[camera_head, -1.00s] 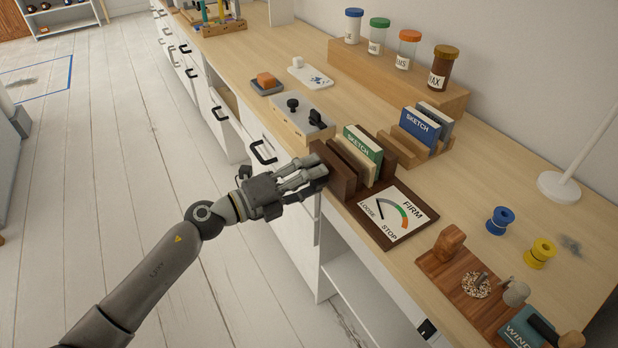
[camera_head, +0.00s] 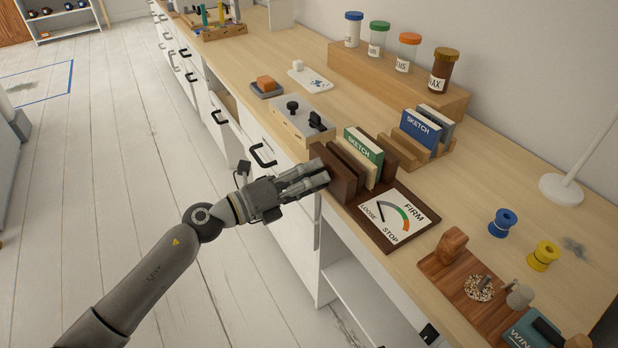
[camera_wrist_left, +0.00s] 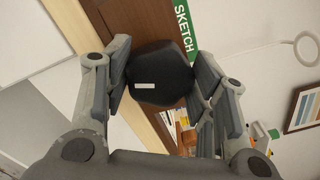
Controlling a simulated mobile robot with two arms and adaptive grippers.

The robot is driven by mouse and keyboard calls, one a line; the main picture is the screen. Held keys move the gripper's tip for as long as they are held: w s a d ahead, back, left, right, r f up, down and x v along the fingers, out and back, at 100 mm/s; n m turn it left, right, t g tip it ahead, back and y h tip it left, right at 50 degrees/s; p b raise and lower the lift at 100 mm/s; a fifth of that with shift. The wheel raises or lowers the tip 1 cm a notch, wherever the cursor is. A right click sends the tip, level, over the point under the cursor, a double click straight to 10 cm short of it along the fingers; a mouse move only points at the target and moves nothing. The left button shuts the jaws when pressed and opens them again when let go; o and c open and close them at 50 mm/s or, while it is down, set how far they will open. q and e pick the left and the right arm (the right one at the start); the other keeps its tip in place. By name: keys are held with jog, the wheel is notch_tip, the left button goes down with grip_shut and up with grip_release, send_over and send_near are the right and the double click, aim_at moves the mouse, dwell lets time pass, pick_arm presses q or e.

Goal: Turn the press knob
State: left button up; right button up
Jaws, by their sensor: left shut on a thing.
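The press (camera_head: 334,181) is dark brown wood and stands at the desk's front edge, with a cream sketch book with a green cover (camera_head: 363,155) between its boards. Its dial (camera_head: 398,212) reads LOOSE, FIRM and STOP, and the needle lies on the LOOSE side. The press knob (camera_wrist_left: 162,72) is dark and many-sided with a short white mark; it shows in the left wrist view between the fingers. My left gripper (camera_head: 322,173) is shut on this knob at the press's front. The fingers and press hide the knob in the head view. My right gripper is out of view.
A grey-topped box with black knobs (camera_head: 300,125) stands just left of the press. A book rack (camera_head: 421,135) is behind. Floor beside the desk is clear.

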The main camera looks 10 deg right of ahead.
pick_arm(q)
jog(key=o, duration=1.1)
jog(key=shift+c, duration=0.2)
jog(key=shift+a, duration=0.15)
jog(key=v, duration=1.1)
jog(key=shift+s+a, duration=0.15)
jog(key=shift+a, duration=0.25)
